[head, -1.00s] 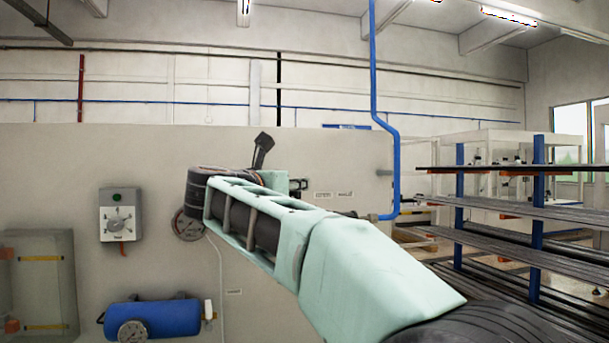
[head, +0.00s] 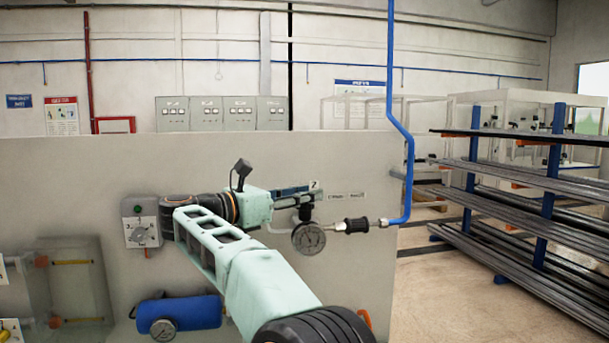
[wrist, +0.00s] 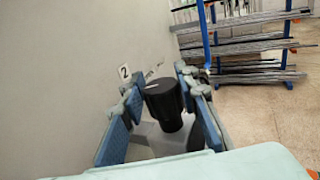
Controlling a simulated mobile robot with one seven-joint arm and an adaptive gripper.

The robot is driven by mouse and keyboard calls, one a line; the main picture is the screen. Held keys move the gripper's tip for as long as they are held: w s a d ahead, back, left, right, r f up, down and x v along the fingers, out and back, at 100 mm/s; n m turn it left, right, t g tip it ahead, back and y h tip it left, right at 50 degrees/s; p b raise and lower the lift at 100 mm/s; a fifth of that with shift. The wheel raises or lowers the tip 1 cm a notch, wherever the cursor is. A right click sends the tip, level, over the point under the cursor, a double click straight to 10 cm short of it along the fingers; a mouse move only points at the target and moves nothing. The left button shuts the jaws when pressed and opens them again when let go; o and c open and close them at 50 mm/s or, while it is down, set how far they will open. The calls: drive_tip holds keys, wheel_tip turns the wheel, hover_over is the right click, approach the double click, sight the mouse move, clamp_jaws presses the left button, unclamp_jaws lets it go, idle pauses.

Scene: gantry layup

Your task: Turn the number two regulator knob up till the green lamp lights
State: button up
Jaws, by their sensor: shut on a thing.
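The number two regulator knob (wrist: 163,98) is black and round, and in the wrist view it stands between the two blue-padded fingers of my gripper (wrist: 165,108). My gripper is shut on it. A small plate marked 2 (wrist: 125,72) is on the panel beside it.
A blue pipe (head: 409,150) comes down right of the gauge to a black-and-metal coupling (head: 355,226). A blue tank (head: 180,313) with a gauge sits low on the panel (head: 350,270). A rack of long bars (head: 530,200) stands at the right, with open floor before it.

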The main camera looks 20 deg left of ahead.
drive_tip(key=shift+r+m+g+h+p, duration=0.25)
drive_tip(key=shift+m+g+h+p, duration=0.25)
drive_tip(key=shift+p, duration=1.45)
drive_tip(key=shift+f+m+h+p, duration=0.3)
drive_tip(key=shift+h+p, duration=0.2)
drive_tip(key=shift+p, duration=0.15)
drive_tip(key=o, duration=1.2)
drive_tip(key=shift+d, duration=0.1)
drive_tip(key=shift+c, duration=0.2)
drive_tip(key=shift+f+y+b, duration=0.2)
drive_tip(key=shift+y+b, duration=0.2)
drive_tip(key=shift+b, duration=1.1)
drive_tip(key=n+t+y+b, duration=0.1)
drive_tip(key=b, duration=0.3)
drive_tip(key=shift+n, duration=0.3)
drive_tip(key=n+t+y+b, duration=0.1)
drive_tip(key=y+b, duration=0.1)
drive_tip(key=b, duration=0.4)
drive_tip(key=shift+n+y, duration=0.3)
drive_tip(key=shift+n, duration=0.1)
drive_tip(key=n+t+y+b, duration=0.1)
drive_tip(key=b, duration=0.2)
drive_tip(key=shift+y, duration=0.4)
